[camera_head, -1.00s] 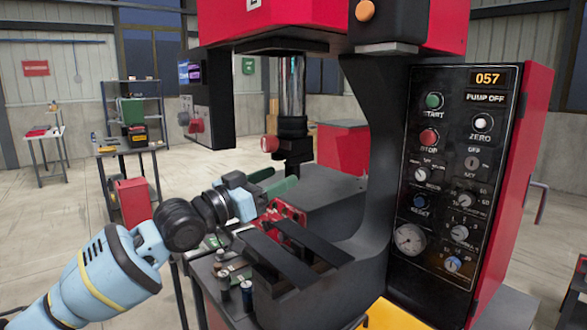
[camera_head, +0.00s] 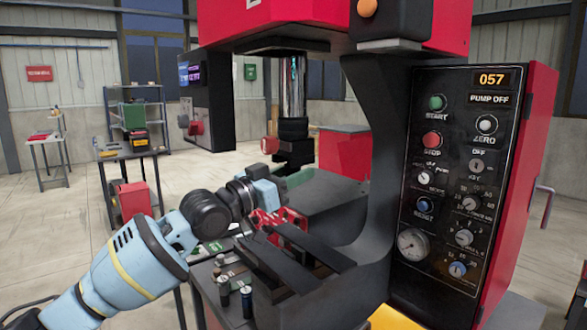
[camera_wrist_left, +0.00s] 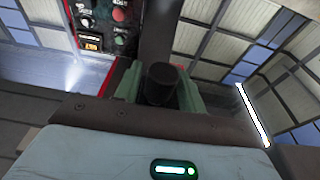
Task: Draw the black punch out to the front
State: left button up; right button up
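The press ram (camera_head: 292,88) hangs down from the red press head and ends in a black tool holder (camera_head: 293,128) with a red knob at its left. My left gripper (camera_head: 298,178) reaches in from the left, just under that holder; a green finger shows there, partly hidden. In the left wrist view my two green fingers (camera_wrist_left: 160,88) stand on either side of a dark cylinder, seemingly the black punch (camera_wrist_left: 161,82). I cannot tell whether the fingers touch it. My right gripper is out of view.
The control panel (camera_head: 455,180) stands at the right of the press column. Dark bed rails (camera_head: 310,248) and a red block (camera_head: 275,222) lie below my gripper. Small cylinders (camera_head: 246,300) stand on the bench at the front. A display box (camera_head: 207,100) hangs at the left.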

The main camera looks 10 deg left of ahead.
aim_at(286, 172)
pick_arm(q)
grip_shut()
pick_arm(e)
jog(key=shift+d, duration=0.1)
pick_arm(q)
jog(key=shift+s+a, duration=0.15)
jog(key=shift+r+p+v, duration=0.15)
jog(key=shift+p+v, duration=0.15)
jog(key=shift+v, duration=0.55)
jog(key=shift+r+p+v, duration=0.2)
jog(key=shift+p+v, duration=0.1)
jog(key=shift+v, duration=0.55)
jog(key=shift+r+p+v, duration=0.2)
jog(key=shift+p+v, duration=0.05)
jog(key=shift+v, duration=0.65)
jog(key=shift+r+p+v, duration=0.2)
jog(key=shift+r+v, duration=0.05)
jog(key=shift+v, duration=0.65)
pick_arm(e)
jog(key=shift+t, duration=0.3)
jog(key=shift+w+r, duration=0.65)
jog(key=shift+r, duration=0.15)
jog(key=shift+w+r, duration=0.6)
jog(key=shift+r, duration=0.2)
pick_arm(q)
jog(key=shift+s, duration=0.15)
